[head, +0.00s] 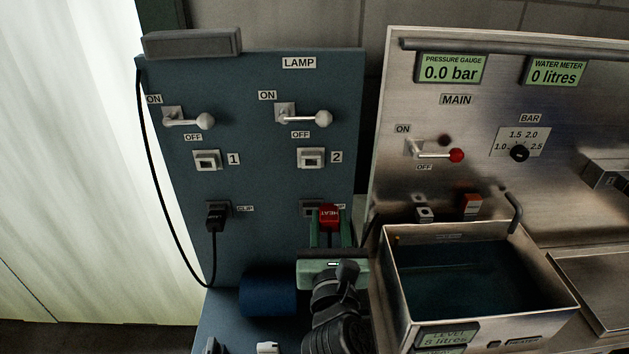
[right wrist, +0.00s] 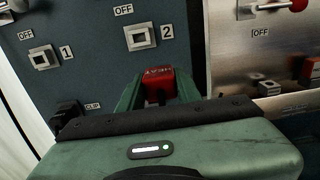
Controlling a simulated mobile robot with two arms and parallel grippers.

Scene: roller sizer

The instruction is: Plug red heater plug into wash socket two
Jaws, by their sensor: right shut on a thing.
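The red heater plug (head: 329,215), marked HEAT, sits between the green fingers of my right gripper (head: 329,222), in front of the right-hand clip on the blue lamp panel. The right wrist view shows the plug (right wrist: 158,86) between both fingers. Whether it still touches the clip is hidden. On the steel wash panel, a small pale socket-like fitting (head: 424,213) stands behind the basin, left of an orange-red block (head: 471,203). I cannot read which is wash socket two. My left gripper is not in view.
The lamp panel (head: 260,235) has sockets 1 (head: 207,160) and 2 (head: 311,158), switch levers above, and a black plug (head: 217,216) with a cable in its left clip. A water-filled basin (head: 560,292) and a bent spout (head: 514,212) stand right of my gripper.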

